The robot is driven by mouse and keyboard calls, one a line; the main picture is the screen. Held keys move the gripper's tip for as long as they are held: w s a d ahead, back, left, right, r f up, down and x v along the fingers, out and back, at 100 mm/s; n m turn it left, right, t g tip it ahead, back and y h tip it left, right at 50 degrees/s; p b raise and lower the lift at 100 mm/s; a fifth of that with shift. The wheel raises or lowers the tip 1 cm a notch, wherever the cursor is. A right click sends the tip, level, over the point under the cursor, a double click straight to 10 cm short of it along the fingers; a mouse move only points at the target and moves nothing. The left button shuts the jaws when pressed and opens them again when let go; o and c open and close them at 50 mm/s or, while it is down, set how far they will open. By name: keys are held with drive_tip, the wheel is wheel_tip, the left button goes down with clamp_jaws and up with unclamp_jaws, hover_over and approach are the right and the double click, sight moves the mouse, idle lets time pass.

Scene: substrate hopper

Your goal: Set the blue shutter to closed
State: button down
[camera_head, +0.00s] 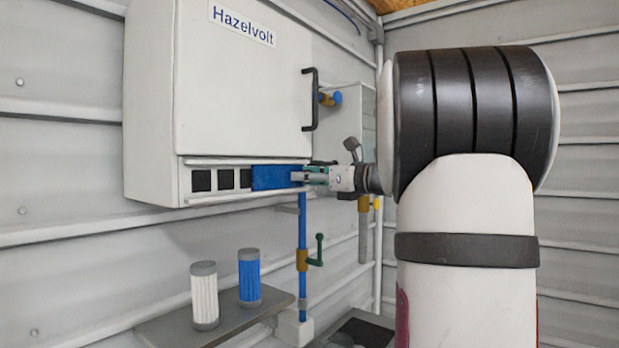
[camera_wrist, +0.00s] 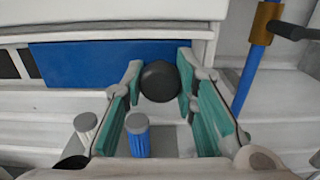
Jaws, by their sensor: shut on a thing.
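The blue shutter (camera_head: 272,177) is a flat blue panel in the slot along the bottom of the white Hazelvolt cabinet. It covers the right part of the slot, and dark openings (camera_head: 223,179) show uncovered to its left. In the wrist view the shutter (camera_wrist: 85,64) spans the upper left and middle, with a round dark knob (camera_wrist: 160,82) near its right end. My gripper (camera_head: 306,177) is at the shutter's right end, its green-padded fingers on either side of the knob, shut on it. The knob is hidden in the head view.
The white cabinet (camera_head: 240,90) has a black door handle (camera_head: 312,99). Below, a grey shelf (camera_head: 167,325) holds a white cylinder (camera_head: 204,297) and a blue cylinder (camera_head: 249,279). A blue pipe with a green-handled valve (camera_head: 316,250) stands below my gripper.

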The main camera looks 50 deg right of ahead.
drive_tip(key=a, duration=0.9)
drive_tip(key=s+a, duration=0.1)
drive_tip(key=a, duration=0.4)
drive_tip(key=shift+a, duration=0.2)
drive_tip(key=c, duration=1.2)
unclamp_jaws()
drive_tip(key=shift+a, duration=0.15)
drive_tip(key=shift+c, duration=0.2)
drive_tip(key=shift+s, duration=0.1)
drive_tip(key=shift+s, duration=0.2)
drive_tip(key=s+d, duration=0.1)
drive_tip(key=s, duration=1)
drive_tip(key=shift+s, duration=0.25)
